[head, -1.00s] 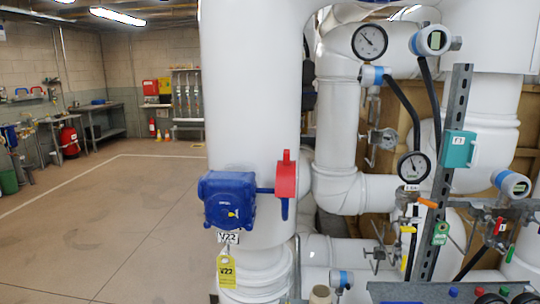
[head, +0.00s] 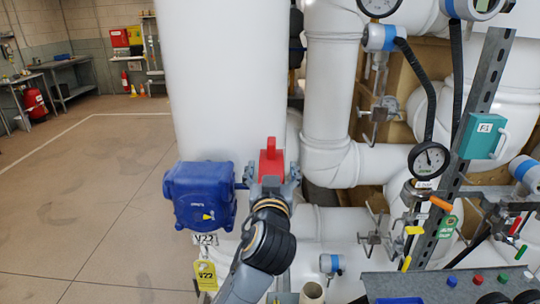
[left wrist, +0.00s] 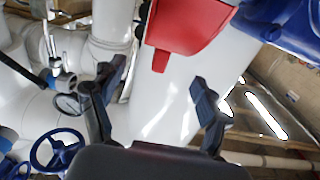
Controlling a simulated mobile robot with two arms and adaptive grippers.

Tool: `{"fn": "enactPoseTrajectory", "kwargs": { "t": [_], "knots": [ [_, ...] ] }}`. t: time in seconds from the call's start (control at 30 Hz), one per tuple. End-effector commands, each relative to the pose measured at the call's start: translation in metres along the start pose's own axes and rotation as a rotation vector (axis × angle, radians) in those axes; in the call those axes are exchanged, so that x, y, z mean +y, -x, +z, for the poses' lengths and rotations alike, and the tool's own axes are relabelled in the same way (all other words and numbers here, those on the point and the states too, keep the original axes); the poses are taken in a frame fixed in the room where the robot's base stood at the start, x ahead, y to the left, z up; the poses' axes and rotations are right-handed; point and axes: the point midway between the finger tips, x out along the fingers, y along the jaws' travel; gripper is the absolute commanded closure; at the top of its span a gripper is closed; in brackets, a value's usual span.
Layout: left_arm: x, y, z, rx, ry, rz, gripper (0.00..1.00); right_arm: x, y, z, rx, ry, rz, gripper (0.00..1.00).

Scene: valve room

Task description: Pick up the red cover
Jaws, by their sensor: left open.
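The red cover (head: 271,162) is a small bright red box with a tab, set on the shaft side of the blue valve gearbox (head: 200,195) in front of the big white pipe. My left gripper (head: 273,180) comes up from below and sits at the cover's lower part, its fingers spread to either side in the head view. In the left wrist view the open fingers (left wrist: 154,95) are wide apart with nothing between them. The cover (left wrist: 185,25) lies beyond them at the top, its tab pointing towards the gap. My right gripper is not in view.
To the right are white pipes, a gauge (head: 428,160), a teal box (head: 483,137) on a slotted metal post and a grey button panel (head: 440,285). The floor at left (head: 90,200) is clear.

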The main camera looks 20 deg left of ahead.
Motion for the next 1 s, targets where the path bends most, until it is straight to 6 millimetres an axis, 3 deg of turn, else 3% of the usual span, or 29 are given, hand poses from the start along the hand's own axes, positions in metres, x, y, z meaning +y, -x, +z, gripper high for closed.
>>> {"fn": "enactPoseTrajectory", "kwargs": {
  "t": [0.17,0.33,0.47,0.63,0.97,1.0],
  "knots": [
    [-0.001,-0.029,-0.002,0.0,-0.003,-0.002,0.25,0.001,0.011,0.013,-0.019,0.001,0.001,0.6],
    [-0.001,-0.04,-0.001,-0.001,-0.002,-0.001,0.25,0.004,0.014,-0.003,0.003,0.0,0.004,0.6],
    [-0.003,-0.056,-0.006,-0.001,-0.005,-0.002,0.25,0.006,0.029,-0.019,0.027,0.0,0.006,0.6],
    [-0.003,-0.08,-0.004,-0.002,-0.004,-0.001,0.25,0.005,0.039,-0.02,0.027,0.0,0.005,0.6],
    [-0.002,-0.089,-0.001,-0.001,0.0,0.0,0.25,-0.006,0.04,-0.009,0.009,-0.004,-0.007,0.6],
    [-0.002,-0.089,-0.001,-0.001,0.0,0.0,0.29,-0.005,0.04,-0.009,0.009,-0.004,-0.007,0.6]
  ]
}}
